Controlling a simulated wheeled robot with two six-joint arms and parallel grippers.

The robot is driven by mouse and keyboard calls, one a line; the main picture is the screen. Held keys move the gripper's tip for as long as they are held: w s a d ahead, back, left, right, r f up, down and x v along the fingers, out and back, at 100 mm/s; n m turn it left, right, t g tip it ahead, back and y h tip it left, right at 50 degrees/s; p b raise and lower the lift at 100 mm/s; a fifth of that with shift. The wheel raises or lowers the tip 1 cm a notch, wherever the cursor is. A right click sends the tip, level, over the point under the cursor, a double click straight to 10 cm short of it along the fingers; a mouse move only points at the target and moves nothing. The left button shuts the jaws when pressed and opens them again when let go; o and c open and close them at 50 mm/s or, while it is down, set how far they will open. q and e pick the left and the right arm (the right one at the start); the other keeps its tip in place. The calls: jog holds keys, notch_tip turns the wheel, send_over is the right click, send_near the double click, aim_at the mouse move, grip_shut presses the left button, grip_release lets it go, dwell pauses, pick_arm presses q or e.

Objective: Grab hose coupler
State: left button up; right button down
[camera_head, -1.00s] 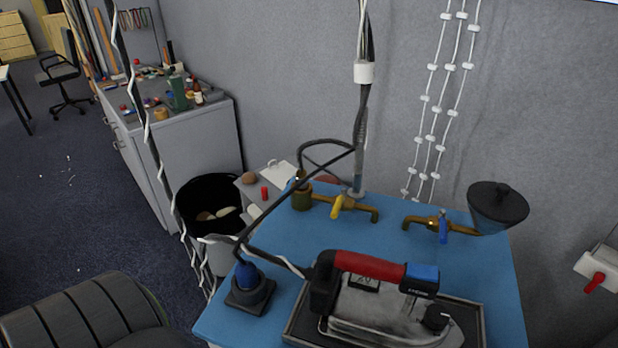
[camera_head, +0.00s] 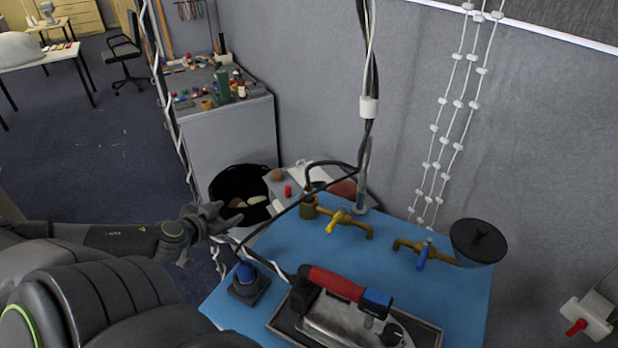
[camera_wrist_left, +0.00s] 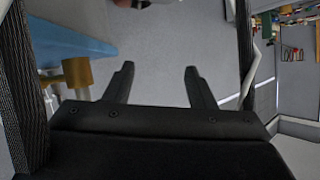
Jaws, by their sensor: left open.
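I cannot single out a hose coupler for sure. A brass cylinder (camera_head: 309,207) stands at the end of the brass tap with the yellow handle (camera_head: 337,221), on the blue table (camera_head: 395,283); a black hose rises beside it. A brass part also shows at the left of the left wrist view (camera_wrist_left: 78,72), by a blue edge. My left gripper (camera_head: 207,222) is left of the blue table, near the black bin, apart from the brass cylinder. In the left wrist view its two fingers (camera_wrist_left: 159,70) are spread with nothing between them. My right gripper is not in view.
An iron (camera_head: 340,310) sits on a dark tray at the table's front. A second tap with a blue handle (camera_head: 423,255) is near a dark funnel (camera_head: 478,241). A black bin (camera_head: 230,182) stands beyond my gripper. Dark cables cross above the table's left side.

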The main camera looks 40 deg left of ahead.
pick_arm(q)
jog(key=w+d+r+m+t+h+p, duration=0.15)
jog(key=d+r+h, duration=0.25)
jog(key=d+r, duration=0.65)
jog(key=b, duration=0.2)
send_near(305, 190)
jog(key=shift+n, duration=0.25)
jog(key=shift+a+b+x, duration=0.15)
jog(key=shift+b+x, duration=1.55)
jog(key=shift+x, duration=0.1)
jog(key=shift+a+b+x, duration=0.15)
jog(key=shift+b+x, duration=1.5)
jog(key=shift+x, duration=0.15)
jog(key=shift+d+x, duration=0.15)
jog(key=shift+x, duration=0.95)
jog(key=shift+d+x, duration=0.1)
jog(key=shift+x, duration=1)
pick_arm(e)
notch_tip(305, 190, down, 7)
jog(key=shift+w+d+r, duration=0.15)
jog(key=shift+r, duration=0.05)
pick_arm(q)
grip_shut()
